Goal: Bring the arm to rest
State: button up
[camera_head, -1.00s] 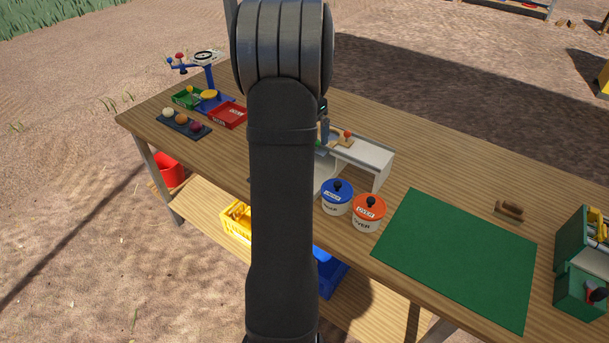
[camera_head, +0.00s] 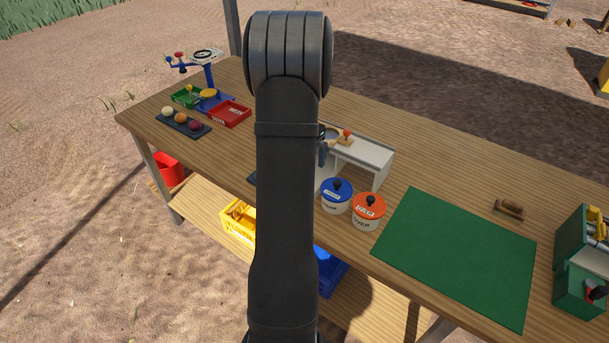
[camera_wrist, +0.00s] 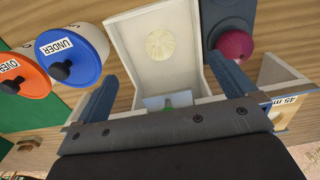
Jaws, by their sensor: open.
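My gripper (camera_wrist: 168,88) is open in the wrist view, its two blue-grey fingers apart with nothing held between them. A white chute-like tray (camera_wrist: 190,78) lies beyond and between the fingers. A pale round onion-like piece (camera_wrist: 160,45) shows in it. A purple ball (camera_wrist: 235,45) sits on a dark slab (camera_wrist: 222,15) to its right. In the head view my arm hides most of the gripper and much of the white bench unit (camera_head: 365,154).
A blue-lidded UNDER pot (camera_head: 337,197) and an orange-lidded OVER pot (camera_head: 368,211) stand near the front edge. A green mat (camera_head: 458,258) is bare. A dark tray (camera_head: 183,124) with three balls, a red tray (camera_head: 230,113) and a scale (camera_head: 208,75) stand at left.

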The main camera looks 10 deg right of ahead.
jog(key=shift+r, duration=0.1)
dwell(0.6)
notch_tip(320, 180, up, 10)
dwell(0.4)
dwell(1.2)
jog(key=shift+c, duration=1.2)
notch_tip(320, 180, up, 4)
jog(key=f+m, duration=0.1)
jog(key=m, duration=0.3)
send_over(337, 181)
jog(key=shift+m, duration=0.3)
jog(key=f, duration=1.1)
jog(key=shift+d, duration=0.2)
jog(key=shift+s+a+f, duration=0.1)
jog(key=shift+a+f, duration=0.05)
jog(key=shift+f, duration=2.7)
